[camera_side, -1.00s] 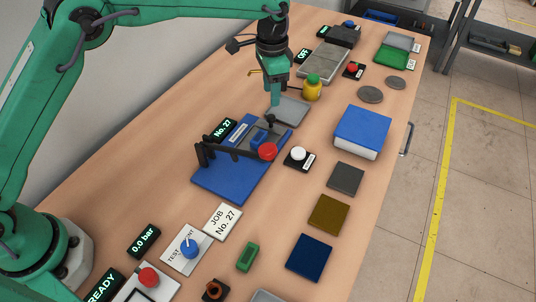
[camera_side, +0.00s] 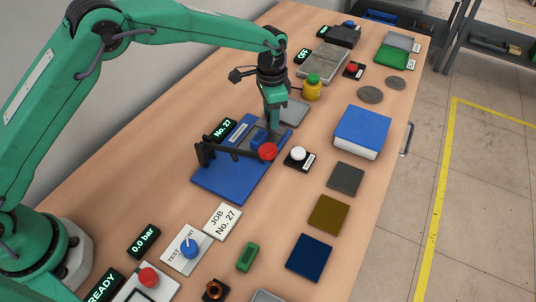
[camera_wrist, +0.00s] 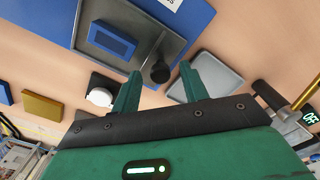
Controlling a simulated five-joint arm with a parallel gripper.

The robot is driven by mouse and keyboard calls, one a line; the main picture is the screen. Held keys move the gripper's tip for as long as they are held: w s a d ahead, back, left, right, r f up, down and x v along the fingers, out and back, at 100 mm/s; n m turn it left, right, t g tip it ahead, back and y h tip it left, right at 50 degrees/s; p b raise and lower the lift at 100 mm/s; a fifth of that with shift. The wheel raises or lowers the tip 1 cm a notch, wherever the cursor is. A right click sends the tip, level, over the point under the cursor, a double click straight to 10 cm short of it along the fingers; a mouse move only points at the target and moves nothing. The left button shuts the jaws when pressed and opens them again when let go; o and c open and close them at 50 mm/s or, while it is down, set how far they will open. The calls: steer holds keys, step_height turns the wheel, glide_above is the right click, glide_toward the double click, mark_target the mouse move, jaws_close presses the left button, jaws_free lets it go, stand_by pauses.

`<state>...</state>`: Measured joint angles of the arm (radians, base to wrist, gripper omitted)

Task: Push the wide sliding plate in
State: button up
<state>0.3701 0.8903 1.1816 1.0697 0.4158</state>
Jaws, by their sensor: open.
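The wide sliding plate (camera_side: 286,131) is a flat grey sheet at the far end of a blue base (camera_side: 213,184). It also shows in the wrist view (camera_wrist: 172,46), with a blue block (camera_wrist: 112,39) and a black knob (camera_wrist: 160,73) on it. My gripper (camera_side: 273,131) is low over the plate's far end. In the wrist view my gripper (camera_wrist: 160,70) is open, with the knob between its two fingertips. I cannot tell whether either finger touches the knob. In the side view the fingers hide the knob.
A dark lever with a red ball (camera_side: 268,151) crosses the base close to my gripper. A white button (camera_side: 298,154) is right of it.

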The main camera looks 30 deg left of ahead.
jaws_close()
stand_by(0.3)
glide_above(248, 141)
steer(key=s+d, duration=0.3)
steer(key=s, duration=0.1)
steer(key=shift+a, duration=0.1)
stand_by(0.6)
jaws_free()
steer(key=shift+w, duration=0.1)
steer(key=shift+a+r, duration=0.1)
